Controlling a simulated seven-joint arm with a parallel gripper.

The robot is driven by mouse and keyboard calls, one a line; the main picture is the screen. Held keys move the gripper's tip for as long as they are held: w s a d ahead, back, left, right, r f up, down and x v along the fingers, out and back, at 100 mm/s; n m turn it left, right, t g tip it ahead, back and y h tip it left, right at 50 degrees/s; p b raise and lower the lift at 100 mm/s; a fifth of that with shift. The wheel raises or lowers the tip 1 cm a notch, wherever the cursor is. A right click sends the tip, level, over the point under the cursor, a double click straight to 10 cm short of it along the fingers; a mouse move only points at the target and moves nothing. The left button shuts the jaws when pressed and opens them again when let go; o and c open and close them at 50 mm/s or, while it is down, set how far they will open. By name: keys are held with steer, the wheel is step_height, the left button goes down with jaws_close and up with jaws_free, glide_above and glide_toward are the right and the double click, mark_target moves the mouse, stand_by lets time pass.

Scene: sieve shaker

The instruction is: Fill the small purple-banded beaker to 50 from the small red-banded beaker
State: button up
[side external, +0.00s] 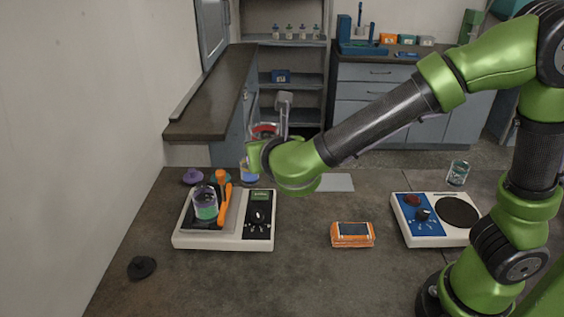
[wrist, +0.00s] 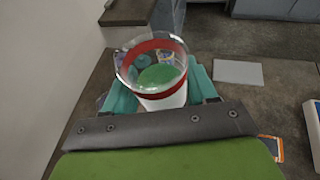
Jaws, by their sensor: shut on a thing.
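The red-banded beaker (side external: 265,128) is held in my gripper (side external: 262,145), raised above the table behind the shaker. In the wrist view the red-banded beaker (wrist: 155,52) stands between the teal fingers of my gripper (wrist: 162,90), with green material inside. It looks roughly upright; any tilt is hard to judge. The purple-banded beaker (side external: 205,204) stands on the plate of the shaker (side external: 225,236) at the left, with green material in its lower part. My gripper is above and to the right of it, apart from it. Its fill marks are too small to read.
Orange clamp parts (side external: 223,190) stand beside the purple-banded beaker. A blue-banded beaker (side external: 249,173) is partly hidden behind the shaker. A dark lid (side external: 141,267) lies front left. An orange device (side external: 352,234) and a blue-white hotplate (side external: 412,230) stand right. The front middle is clear.

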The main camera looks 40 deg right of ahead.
steer(key=w+a+f, duration=0.1)
steer(key=w+a, duration=0.6)
steer(key=a, duration=0.3)
steer(key=w+a, duration=0.6)
steer(key=a, duration=0.3)
step_height(320, 180, down, 13)
steer(key=shift+w+r+n+t, duration=0.15)
steer(key=shift+w+n+t, duration=0.05)
steer(key=shift+n+t, duration=0.1)
steer(key=shift+r+y, duration=0.1)
steer(key=shift+y, duration=0.3)
steer(key=shift+s+d+r+m+y, duration=0.2)
steer(key=shift+d+m+y, duration=0.1)
steer(key=shift+d+m, duration=0.3)
steer(key=s+d+r+m+t+y, duration=0.1)
steer(key=d+r+m+y, duration=0.1)
steer(key=r, duration=0.4)
steer(key=shift+d+r+m+y, duration=0.15)
steer(key=shift+d+m+y, duration=0.15)
steer(key=shift+d+m, duration=0.4)
steer(key=shift+a, duration=0.15)
